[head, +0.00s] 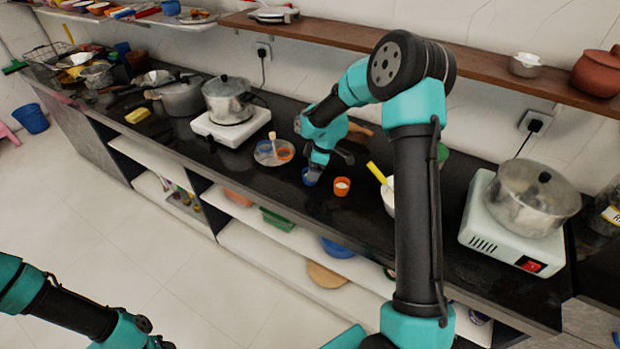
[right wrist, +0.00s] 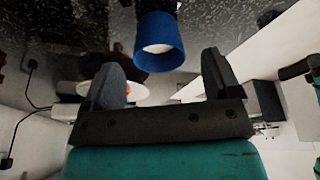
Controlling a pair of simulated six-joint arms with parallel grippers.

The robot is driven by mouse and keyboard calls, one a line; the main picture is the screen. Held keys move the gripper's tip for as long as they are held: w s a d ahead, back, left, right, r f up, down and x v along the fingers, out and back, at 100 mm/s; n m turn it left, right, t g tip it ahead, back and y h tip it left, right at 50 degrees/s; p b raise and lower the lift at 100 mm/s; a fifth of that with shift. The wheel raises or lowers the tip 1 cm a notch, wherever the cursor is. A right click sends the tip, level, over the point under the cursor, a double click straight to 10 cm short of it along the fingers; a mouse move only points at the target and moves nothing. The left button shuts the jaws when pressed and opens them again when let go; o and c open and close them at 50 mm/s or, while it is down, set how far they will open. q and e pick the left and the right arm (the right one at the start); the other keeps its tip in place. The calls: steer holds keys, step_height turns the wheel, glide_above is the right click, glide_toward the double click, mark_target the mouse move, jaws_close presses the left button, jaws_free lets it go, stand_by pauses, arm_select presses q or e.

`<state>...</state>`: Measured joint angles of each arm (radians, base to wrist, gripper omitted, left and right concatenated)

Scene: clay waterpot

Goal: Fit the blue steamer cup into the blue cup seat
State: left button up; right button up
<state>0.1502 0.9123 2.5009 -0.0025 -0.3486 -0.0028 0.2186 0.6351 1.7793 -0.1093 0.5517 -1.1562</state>
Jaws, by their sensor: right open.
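The blue steamer cup (head: 309,178) stands on the dark counter near its front edge, beside an orange cup (head: 342,187). In the right wrist view the blue cup (right wrist: 160,46) shows with something white inside. My right gripper (right wrist: 165,72) is open, with the cup just beyond its fingertips and centred between them; in the head view this gripper (head: 318,168) is right at the cup. A round plate (head: 262,160) to the left holds an orange seat (head: 285,154) and what looks like the blue cup seat (head: 264,147). My left gripper is out of view; only its arm shows at lower left.
A pot (head: 228,100) on a white stove stands behind the plate. A white bowl (head: 388,196) with a yellow handle is right of the orange cup. A second pot (head: 533,195) on a stove is at far right. A wooden shelf (head: 480,68) runs above.

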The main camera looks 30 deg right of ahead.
steer(key=x, duration=0.3)
steer(key=shift+w+f, duration=0.1)
steer(key=shift+f, duration=0.1)
steer(key=shift+a, duration=0.1)
steer(key=c, duration=1)
steer(key=shift+r, duration=0.1)
steer(key=shift+r, duration=0.8)
step_height(320, 180, up, 2)
steer(key=shift+r, duration=0.1)
steer(key=s+a+r, duration=0.1)
steer(key=s+a, duration=0.7)
steer(key=s, duration=0.5)
steer(key=shift+s, duration=0.35)
